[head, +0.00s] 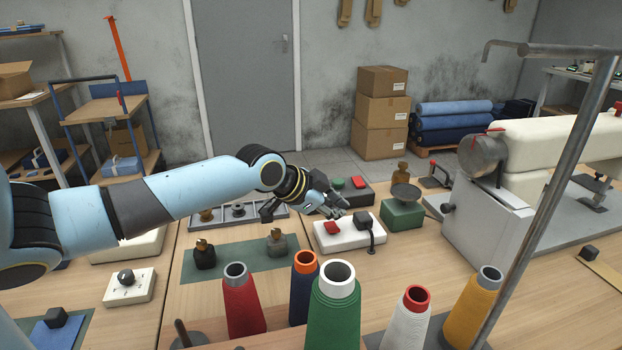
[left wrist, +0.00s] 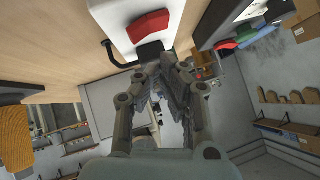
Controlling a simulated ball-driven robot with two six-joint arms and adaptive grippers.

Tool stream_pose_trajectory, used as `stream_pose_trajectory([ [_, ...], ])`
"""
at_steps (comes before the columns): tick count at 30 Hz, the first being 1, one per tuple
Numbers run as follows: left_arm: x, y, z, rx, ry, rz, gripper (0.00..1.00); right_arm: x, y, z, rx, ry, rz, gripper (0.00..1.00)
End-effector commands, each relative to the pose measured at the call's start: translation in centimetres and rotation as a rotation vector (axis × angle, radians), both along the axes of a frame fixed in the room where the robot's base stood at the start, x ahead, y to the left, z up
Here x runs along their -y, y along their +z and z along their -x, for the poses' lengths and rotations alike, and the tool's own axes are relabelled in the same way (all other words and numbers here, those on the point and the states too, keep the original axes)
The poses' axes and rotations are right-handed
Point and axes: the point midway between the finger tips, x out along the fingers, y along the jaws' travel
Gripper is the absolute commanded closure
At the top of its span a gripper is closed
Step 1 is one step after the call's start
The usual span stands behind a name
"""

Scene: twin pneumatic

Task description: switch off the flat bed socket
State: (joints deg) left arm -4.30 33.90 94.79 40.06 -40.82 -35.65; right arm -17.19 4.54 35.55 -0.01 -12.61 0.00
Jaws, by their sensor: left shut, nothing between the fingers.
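A white socket box (head: 348,240) lies on the bench, with a red rocker switch (head: 332,228) and a black plug (head: 361,218) on top. A dark cable bends down at its right side. I cannot read any label that marks it as the flat bed socket. My left gripper (head: 338,210) is shut and empty, just above and behind the red switch. In the left wrist view, the shut fingers (left wrist: 163,80) show below the black plug (left wrist: 151,52), with the red switch (left wrist: 148,26) beyond it. Contact cannot be told. My right gripper is not in view.
A dark box with red and green buttons (head: 362,196) stands behind the socket. A green block with a dark pan (head: 402,215) is to its right. Several thread cones, including a green one (head: 336,310), stand in front. A sewing machine (head: 485,230) fills the right.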

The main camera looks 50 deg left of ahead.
Motion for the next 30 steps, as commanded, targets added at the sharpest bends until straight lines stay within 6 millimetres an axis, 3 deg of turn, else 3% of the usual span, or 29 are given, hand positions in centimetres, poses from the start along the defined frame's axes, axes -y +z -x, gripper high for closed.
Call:
stream_pose_trajectory([
  [1, 0.0, 1.9, -0.1, 0.002, 0.002, 0.000, 1.00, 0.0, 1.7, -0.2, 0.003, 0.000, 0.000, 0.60],
  [2, 0.0, 2.5, -0.2, 0.002, 0.003, 0.000, 1.00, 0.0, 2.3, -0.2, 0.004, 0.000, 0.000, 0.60],
  [13, -2.6, 7.4, 5.0, -0.004, -0.002, -0.006, 1.00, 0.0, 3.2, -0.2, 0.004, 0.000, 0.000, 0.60],
  [18, -3.1, 8.5, 6.0, 0.000, 0.001, -0.003, 1.00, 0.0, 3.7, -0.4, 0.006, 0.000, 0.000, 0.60],
  [30, -3.2, 8.7, 6.2, 0.001, 0.003, 0.001, 1.00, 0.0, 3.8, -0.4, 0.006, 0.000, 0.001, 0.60],
])
